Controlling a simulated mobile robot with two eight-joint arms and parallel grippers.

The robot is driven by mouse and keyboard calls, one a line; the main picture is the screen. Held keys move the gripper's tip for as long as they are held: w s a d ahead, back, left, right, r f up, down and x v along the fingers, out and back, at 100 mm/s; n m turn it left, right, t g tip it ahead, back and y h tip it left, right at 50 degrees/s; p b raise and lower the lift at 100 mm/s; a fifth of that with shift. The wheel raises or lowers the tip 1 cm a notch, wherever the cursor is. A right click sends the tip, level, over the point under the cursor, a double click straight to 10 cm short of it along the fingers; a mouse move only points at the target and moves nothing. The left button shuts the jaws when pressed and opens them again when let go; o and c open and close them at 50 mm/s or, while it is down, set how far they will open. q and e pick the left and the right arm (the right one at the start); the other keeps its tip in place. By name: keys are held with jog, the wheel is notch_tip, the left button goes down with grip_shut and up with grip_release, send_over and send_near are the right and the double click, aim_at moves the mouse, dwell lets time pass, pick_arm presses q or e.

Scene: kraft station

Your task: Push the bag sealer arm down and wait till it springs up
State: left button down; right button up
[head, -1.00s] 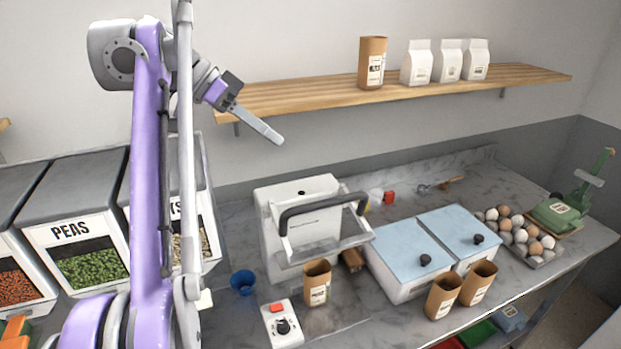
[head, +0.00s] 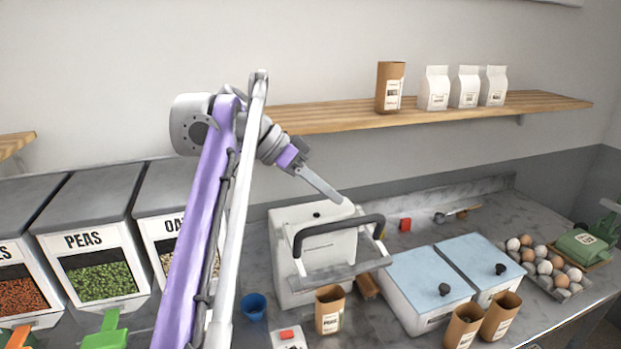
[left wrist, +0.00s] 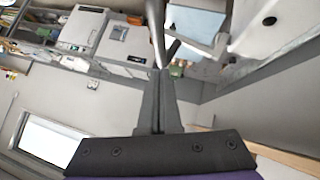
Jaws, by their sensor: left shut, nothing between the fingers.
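The bag sealer (head: 294,268) is a white box on the counter, with a dark curved handle on its sealer arm (head: 338,232). The arm stands raised, with a grey bar across the front. An open brown paper bag (head: 330,312) stands in front of the sealer. My left gripper (head: 340,199) is shut and empty. Its tip appears just above the handle in the head view; contact is not visible. In the left wrist view the shut fingers (left wrist: 158,100) point toward a dark rod and pale surfaces. My right gripper is not in view.
Blue-lidded bins (head: 425,278) stand right of the sealer, with brown bags (head: 463,328) before them. A blue cup (head: 253,307) and a control box (head: 289,337) are at front left. A wooden shelf (head: 440,112) with bags hangs above. Food dispensers (head: 95,240) stand left.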

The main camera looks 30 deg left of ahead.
pick_arm(q)
jog(key=f, duration=0.1)
jog(key=s+f, duration=0.1)
jog(key=shift+d+f, duration=0.25)
jog(key=shift+f, duration=0.1)
jog(key=shift+w, duration=0.1)
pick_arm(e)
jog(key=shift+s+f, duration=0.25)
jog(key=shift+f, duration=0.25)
pick_arm(q)
jog(key=shift+w, duration=0.1)
